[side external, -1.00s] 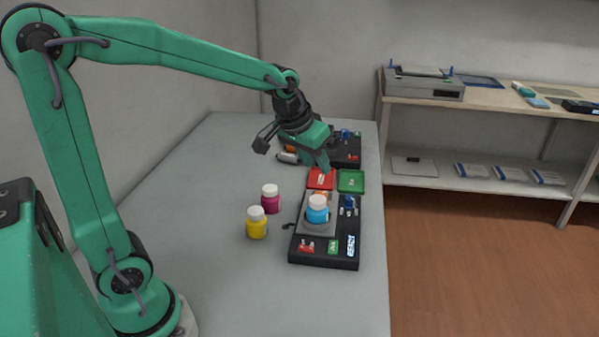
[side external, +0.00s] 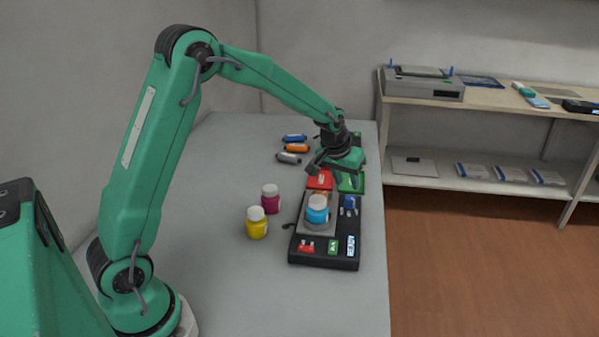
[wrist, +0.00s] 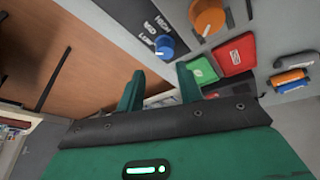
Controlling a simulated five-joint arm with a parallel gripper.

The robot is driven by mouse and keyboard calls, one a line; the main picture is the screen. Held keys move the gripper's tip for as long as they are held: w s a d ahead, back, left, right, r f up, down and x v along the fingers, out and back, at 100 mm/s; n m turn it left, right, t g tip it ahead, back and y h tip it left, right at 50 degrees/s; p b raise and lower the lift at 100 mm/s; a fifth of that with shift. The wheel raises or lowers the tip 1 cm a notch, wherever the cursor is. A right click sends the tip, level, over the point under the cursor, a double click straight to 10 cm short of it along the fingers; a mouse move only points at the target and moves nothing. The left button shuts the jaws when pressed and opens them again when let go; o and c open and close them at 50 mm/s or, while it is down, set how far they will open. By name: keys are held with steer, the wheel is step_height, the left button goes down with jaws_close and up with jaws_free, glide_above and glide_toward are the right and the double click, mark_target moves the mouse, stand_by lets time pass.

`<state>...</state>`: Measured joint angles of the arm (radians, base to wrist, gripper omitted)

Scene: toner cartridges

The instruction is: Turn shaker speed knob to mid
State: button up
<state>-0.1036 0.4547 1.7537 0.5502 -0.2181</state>
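The black shaker (side external: 322,258) sits near the table's right edge, with a light-blue bottle (side external: 317,212) standing on its grey platform. Its blue speed knob (side external: 349,204) is at the platform's right; in the wrist view the knob (wrist: 165,44) is beside the labels LOW, MID and HIGH. My gripper (side external: 349,182) hangs beyond the knob, above the red and green squares, apart from the knob. In the wrist view my gripper (wrist: 160,84) shows two separated fingers with nothing between them.
Blue, orange and grey cylinders (side external: 296,148) lie farther back.

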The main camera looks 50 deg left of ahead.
mark_target(351, 198)
steer(key=shift+f, duration=0.1)
steer(key=shift+a+x, duration=0.2)
steer(key=shift+x, duration=1.7)
steer(key=shift+a+x, duration=0.15)
steer(key=shift+x, duration=1.75)
steer(key=shift+d, duration=0.1)
steer(key=c, duration=0.7)
